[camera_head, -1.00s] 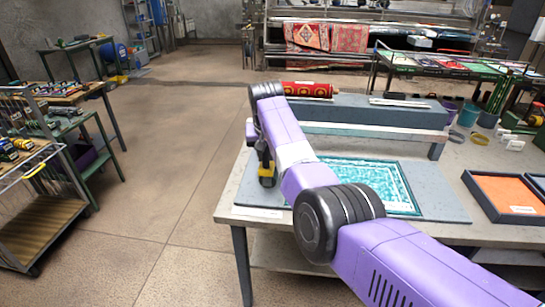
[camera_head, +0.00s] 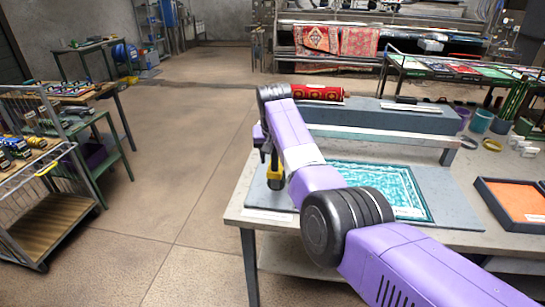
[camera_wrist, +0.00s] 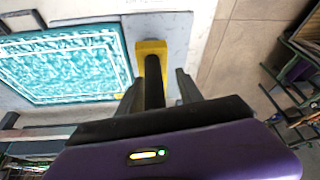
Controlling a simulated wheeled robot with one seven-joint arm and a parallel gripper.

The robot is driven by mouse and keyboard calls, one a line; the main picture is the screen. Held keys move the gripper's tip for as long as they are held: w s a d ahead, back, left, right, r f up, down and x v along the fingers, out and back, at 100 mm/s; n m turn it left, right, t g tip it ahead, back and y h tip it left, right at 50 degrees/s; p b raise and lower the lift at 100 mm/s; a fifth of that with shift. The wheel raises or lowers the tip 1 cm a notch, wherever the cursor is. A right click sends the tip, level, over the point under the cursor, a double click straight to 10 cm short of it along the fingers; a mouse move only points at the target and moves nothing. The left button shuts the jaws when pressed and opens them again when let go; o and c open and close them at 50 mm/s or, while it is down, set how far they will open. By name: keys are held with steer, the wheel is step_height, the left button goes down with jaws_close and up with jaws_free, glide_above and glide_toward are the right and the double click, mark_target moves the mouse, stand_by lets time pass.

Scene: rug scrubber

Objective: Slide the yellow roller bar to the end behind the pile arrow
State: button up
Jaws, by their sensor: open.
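A yellow piece (camera_head: 275,181), which I take for the roller bar, stands on the grey board (camera_head: 455,205) by the left end of the teal patterned rug (camera_head: 385,183). In the wrist view the yellow piece (camera_wrist: 150,47) shows beyond the fingers, with a dark upright grip rising from it towards me. My gripper (camera_wrist: 158,82) is open, one dark finger on each side of that grip. Contact cannot be told. In the head view my gripper (camera_head: 271,158) is mostly hidden by my arm, which also covers part of the rug. I cannot make out a pile arrow.
A long grey raised beam (camera_head: 380,118) with a rolled red rug (camera_head: 318,92) runs along the table's back. An orange-lined tray (camera_head: 515,203) lies at the right. Open floor lies left of the table, with a cart (camera_head: 40,215) further left.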

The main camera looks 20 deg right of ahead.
steer(key=b+v, duration=0.1)
steer(key=v, duration=0.6)
steer(key=shift+r, duration=0.35)
steer(key=shift+s, duration=0.2)
